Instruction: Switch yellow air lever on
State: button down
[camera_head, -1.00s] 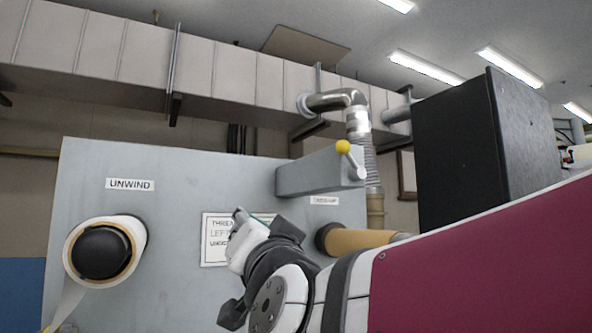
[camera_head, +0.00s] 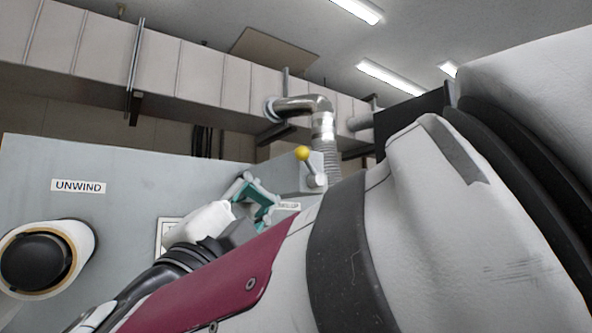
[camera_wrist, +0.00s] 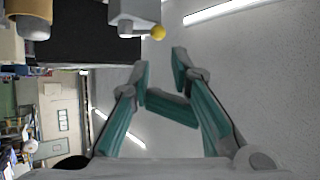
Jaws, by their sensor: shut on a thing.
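The yellow-knobbed air lever (camera_head: 303,153) stands on the end of a grey box on the machine panel. Its stem tilts up and left from a light round pivot. In the wrist view the yellow knob (camera_wrist: 158,33) lies beyond my fingertips, with the box's end beside it. My gripper (camera_head: 257,190) has teal fingers and is left of and below the lever in the head view. In the wrist view the fingertips of my gripper (camera_wrist: 160,66) lean toward each other with a gap. I cannot make out any held thing between them.
The grey panel (camera_head: 120,170) carries an UNWIND label and a roll (camera_head: 45,258) at left. A silver duct pipe (camera_head: 322,122) rises behind the lever box. A dark cabinet (camera_head: 400,120) stands behind it at right. My arm covers the lower right.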

aim_at(300, 153)
jog(key=shift+w+r, duration=0.1)
jog(key=shift+w, duration=0.05)
jog(key=p+x, duration=0.3)
jog(key=x, duration=0.9)
jog(key=shift+w+d+r, duration=0.15)
jog(key=shift+w+r, duration=0.1)
jog(key=shift+r, duration=0.1)
jog(key=shift+w+d+r+p, duration=0.15)
jog(key=shift+w+p, duration=0.2)
jog(key=shift+w, duration=0.05)
jog(key=shift+w+d+r, duration=0.1)
jog(key=shift+g, duration=0.3)
jog(key=shift+r+m, duration=0.15)
jog(key=shift+m, duration=0.15)
jog(key=shift+h, duration=0.3)
